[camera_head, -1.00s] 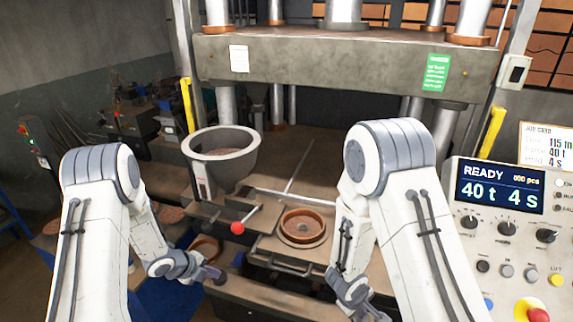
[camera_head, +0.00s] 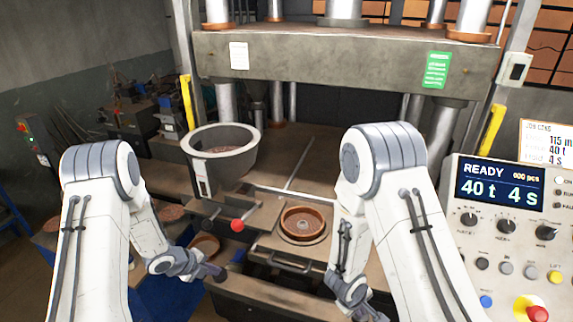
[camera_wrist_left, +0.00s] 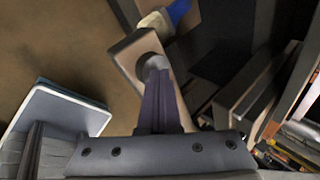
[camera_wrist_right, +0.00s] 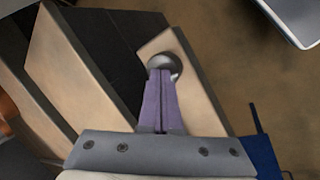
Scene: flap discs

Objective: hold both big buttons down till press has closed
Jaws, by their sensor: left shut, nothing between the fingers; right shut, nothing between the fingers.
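The press stands open, its grey upper plate (camera_head: 340,60) well above the lower bed. The display (camera_head: 499,188) reads READY, 40 t, 4 s. My left gripper (camera_head: 216,273) is shut and empty, its fingertips (camera_wrist_left: 158,78) over a grey round-topped button (camera_wrist_left: 152,64) on a tan block. My right gripper is shut and empty, its fingertips (camera_wrist_right: 161,74) over a similar domed button (camera_wrist_right: 166,61). The fingers partly cover both buttons. I cannot tell whether they touch or press them. In the head view, both buttons are not clearly visible.
A round brown mould (camera_head: 303,223) sits on the bed. A grey hopper bowl (camera_head: 221,150) and a red-knobbed lever (camera_head: 238,225) are left of it. Yellow posts (camera_head: 187,103) flank the press. The control panel (camera_head: 505,255) with a red stop button (camera_head: 537,313) is at right.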

